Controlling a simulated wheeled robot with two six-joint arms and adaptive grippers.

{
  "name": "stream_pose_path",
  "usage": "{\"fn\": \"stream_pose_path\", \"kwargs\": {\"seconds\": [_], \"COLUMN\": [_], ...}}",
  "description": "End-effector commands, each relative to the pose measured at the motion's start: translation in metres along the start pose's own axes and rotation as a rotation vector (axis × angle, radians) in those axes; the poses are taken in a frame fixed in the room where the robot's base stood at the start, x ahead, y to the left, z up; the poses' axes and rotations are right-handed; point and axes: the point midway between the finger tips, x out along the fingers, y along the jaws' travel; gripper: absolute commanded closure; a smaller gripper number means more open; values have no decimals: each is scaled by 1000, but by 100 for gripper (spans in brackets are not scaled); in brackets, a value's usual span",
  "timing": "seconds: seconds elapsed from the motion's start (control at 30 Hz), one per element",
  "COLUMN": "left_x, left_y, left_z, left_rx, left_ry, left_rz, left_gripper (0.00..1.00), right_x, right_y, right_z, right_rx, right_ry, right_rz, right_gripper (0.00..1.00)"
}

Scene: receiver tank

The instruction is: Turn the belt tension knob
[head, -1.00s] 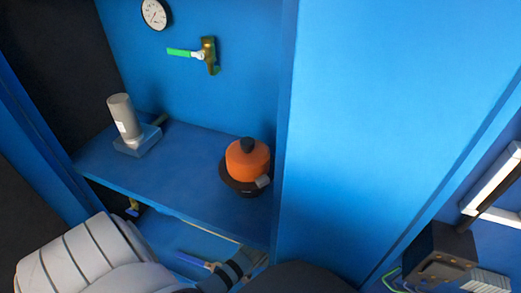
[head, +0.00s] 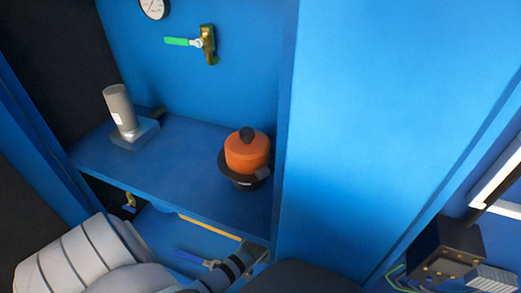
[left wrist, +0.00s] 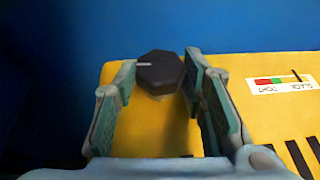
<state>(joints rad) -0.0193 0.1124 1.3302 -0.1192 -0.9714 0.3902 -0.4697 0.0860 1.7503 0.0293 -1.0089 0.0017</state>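The belt tension knob (left wrist: 159,72) is a black faceted knob with a white line on its left side, on a yellow panel (left wrist: 250,125) in the left wrist view. My left gripper (left wrist: 160,85) is open, one finger on either side of the knob. I cannot tell whether the fingers touch it. A label (left wrist: 282,83) with a green and red scale and slack/tight lettering lies to the right. In the head view the knob is hidden and only my left arm (head: 90,262) shows at the lower left. My right gripper is out of view.
A blue shelf (head: 185,165) carries a grey cylinder (head: 120,108) and an orange capped device (head: 247,152). A green-handled valve (head: 205,43) and a gauge (head: 154,8) are on the back wall. A blue-handled valve (head: 195,257) is below the shelf. A dark box (head: 445,250) is at right.

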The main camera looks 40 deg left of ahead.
Motion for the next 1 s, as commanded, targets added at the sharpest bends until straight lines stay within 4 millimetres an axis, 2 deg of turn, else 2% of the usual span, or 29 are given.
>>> {"fn": "stream_pose_path", "kwargs": {"seconds": [0.17, 0.33, 0.57, 0.6, 0.7, 1.0], "left_x": [0, -1, 0, 0, 0, 0], "left_y": [1, 3, 2, 2, 2, 2], "left_z": [0, 0, 0, 0, 0, 0], "left_rx": [8, 45, 48, 48, 48, 47], "left_ry": [-2, -2, -1, -1, -1, 0], "left_rz": [-22, -110, -116, -116, -116, -115], "left_gripper": [90, 90, 90, 59, 43, 42], "right_x": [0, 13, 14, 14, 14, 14], "right_y": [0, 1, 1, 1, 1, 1], "right_z": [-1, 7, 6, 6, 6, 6], "right_rx": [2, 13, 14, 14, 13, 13], "right_ry": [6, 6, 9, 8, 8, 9], "right_rz": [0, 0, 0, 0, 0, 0], "right_gripper": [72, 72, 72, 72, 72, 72]}}
